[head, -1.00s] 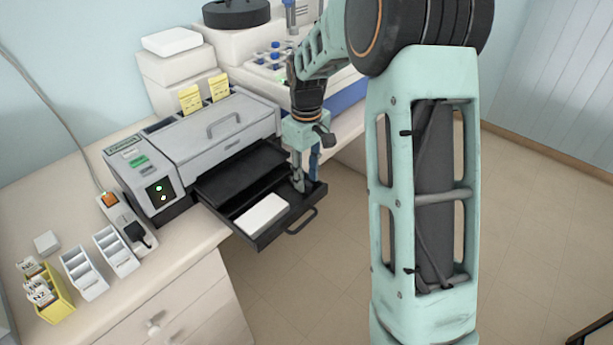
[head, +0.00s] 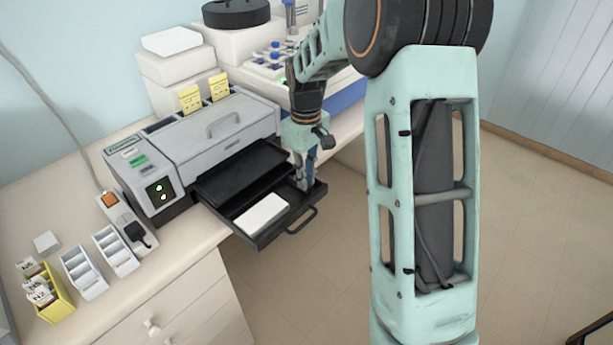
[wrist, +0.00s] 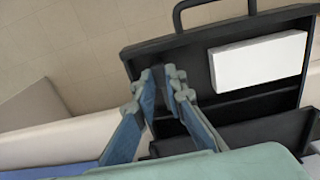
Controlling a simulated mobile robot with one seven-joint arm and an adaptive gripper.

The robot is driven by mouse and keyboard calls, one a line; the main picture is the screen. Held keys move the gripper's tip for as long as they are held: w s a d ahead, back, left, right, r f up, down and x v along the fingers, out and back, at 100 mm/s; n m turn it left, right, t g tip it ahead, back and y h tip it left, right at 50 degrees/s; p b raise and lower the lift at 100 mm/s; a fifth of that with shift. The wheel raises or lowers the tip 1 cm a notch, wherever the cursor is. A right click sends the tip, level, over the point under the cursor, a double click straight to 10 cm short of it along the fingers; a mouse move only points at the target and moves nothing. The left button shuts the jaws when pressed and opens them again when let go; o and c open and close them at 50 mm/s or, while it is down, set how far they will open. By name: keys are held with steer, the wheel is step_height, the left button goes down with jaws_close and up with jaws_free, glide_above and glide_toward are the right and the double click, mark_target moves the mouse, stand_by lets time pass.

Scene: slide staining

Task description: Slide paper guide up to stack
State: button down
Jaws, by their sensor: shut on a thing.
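The white paper stack (head: 261,214) lies in the pulled-out black tray (head: 262,242). In the wrist view the stack (wrist: 260,62) sits on the right side of the tray (wrist: 205,37). My gripper (head: 302,184) reaches down into the tray's far right end in the head view. In the wrist view my gripper (wrist: 165,84) has its blue fingers close together, left of the stack with bare tray floor between. It is shut on the dark paper guide, which is mostly hidden by the fingers and blends with the black tray.
The grey printer (head: 210,135) stands behind the tray, with a black upper flap (head: 240,172) over the tray's rear. The tray handle (head: 302,221) sticks out at the front over open floor. White slide racks (head: 84,272) and a yellow rack (head: 50,295) stand at left.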

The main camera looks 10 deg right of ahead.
mark_target(288, 191)
steer(key=s+a, duration=0.2)
steer(key=a, duration=0.1)
steer(key=s+a+b, duration=0.1)
steer(key=a, duration=0.1)
steer(key=shift+s+a, duration=0.1)
steer(key=shift+s, duration=0.3)
steer(key=c, duration=2)
jaws_free()
steer(key=shift+o, duration=0.2)
step_height(288, 191, up, 12)
